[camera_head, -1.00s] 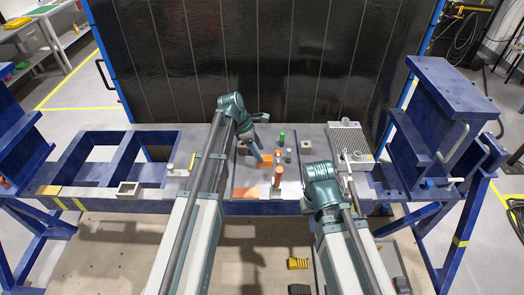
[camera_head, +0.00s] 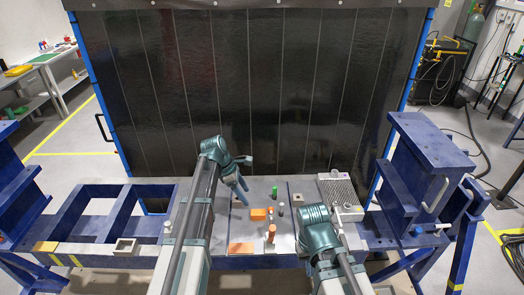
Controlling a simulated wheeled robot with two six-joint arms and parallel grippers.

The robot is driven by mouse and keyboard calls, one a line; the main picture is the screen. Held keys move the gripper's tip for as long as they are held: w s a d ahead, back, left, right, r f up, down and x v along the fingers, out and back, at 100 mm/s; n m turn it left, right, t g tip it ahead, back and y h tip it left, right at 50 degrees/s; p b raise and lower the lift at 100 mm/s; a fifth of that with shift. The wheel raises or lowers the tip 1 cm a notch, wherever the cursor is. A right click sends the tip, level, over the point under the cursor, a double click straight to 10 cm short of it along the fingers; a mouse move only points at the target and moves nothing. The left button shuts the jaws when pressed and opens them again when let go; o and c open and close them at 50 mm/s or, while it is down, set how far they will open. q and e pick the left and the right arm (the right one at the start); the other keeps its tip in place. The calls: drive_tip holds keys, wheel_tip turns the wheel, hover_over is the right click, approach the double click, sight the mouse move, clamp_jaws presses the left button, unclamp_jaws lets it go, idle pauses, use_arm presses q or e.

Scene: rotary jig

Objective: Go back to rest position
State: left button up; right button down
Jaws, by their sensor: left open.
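My left gripper (camera_head: 240,190) hangs over the left part of the grey plate in the middle of the blue jig. Its blue-grey fingers point down, and it is open with nothing seen between the fingers. My right arm reaches in at the right of the plate, with its teal wrist (camera_head: 319,235) near the front edge. The right gripper's fingers are hidden behind that wrist.
A grey finned block (camera_head: 340,190) stands at the right. Blue frames (camera_head: 430,165) flank the jig, and a dark panel (camera_head: 260,90) rises behind.

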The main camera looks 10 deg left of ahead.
use_arm(q)
drive_tip(key=shift+s, duration=0.1)
drive_tip(key=s+d+f+m+y, duration=0.2)
drive_tip(key=s+m+y, duration=0.3)
drive_tip(key=s+m, duration=1.45)
drive_tip(key=s+d+f+m+g+b, duration=0.1)
drive_tip(key=s+d+f+m+b, duration=0.3)
drive_tip(key=d+f+b, duration=0.7)
drive_tip(key=shift+s+f+y+b, duration=0.45)
drive_tip(key=shift+f+b, duration=0.35)
drive_tip(key=shift+b, duration=0.2)
